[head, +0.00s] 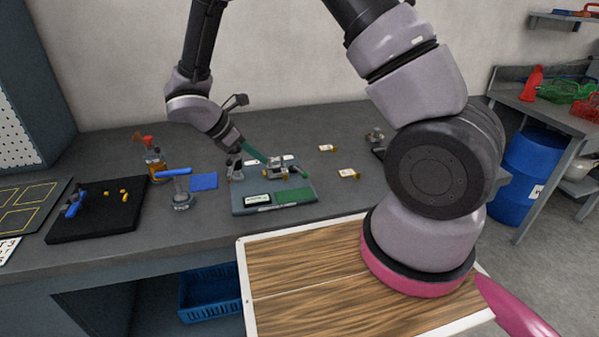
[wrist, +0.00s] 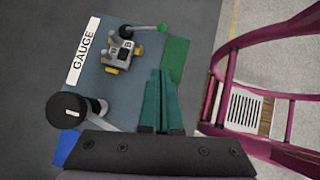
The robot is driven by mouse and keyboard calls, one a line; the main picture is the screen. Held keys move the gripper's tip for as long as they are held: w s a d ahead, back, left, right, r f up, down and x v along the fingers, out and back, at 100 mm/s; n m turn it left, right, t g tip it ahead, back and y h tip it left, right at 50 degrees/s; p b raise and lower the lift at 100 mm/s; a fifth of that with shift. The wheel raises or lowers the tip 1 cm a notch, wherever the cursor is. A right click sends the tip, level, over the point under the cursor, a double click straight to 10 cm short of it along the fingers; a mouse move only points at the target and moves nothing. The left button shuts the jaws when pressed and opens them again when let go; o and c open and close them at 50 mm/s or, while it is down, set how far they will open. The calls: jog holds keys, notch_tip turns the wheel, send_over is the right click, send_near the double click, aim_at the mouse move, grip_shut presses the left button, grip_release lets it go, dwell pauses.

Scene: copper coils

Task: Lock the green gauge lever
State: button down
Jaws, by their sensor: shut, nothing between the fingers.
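The gauge fixture is a grey-blue plate (head: 262,209) on the bench, also in the wrist view (wrist: 110,82). It bears a white GAUGE label (wrist: 84,50), a metal block with yellow parts (wrist: 122,48) and a green pad (wrist: 178,60). The green lever knob (wrist: 162,28) ends a short rod extending right from the block; it shows small in the head view (head: 304,174). My gripper (wrist: 161,71), with green fingers, is shut and empty above the plate. Its tips point towards the lever side, apart from the knob in the wrist view. The head view shows it (head: 265,160) beside the block.
A black-topped round post (wrist: 68,110) stands near the plate's left corner. A blue pad (head: 204,181), a blue-handled stand (head: 180,190) and a black tray (head: 100,222) lie left. Small labelled cards (head: 348,173) lie right. Bare bench surrounds the fixture's back.

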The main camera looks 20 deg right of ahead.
jog(key=shift+d+f, duration=0.1)
jog(key=x, duration=1)
jog(key=shift+d+f, duration=0.1)
jog(key=shift+d, duration=0.05)
jog(key=shift+w+d+f, duration=0.1)
jog(key=shift+w+d, duration=0.05)
jog(key=shift+d, duration=0.45)
jog(key=shift+w+d, duration=0.1)
jog(key=shift+d, duration=0.45)
jog(key=shift+w+d+f, duration=0.1)
jog(key=shift+w+d, duration=0.05)
jog(key=shift+d, duration=0.35)
jog(key=shift+d, duration=0.1)
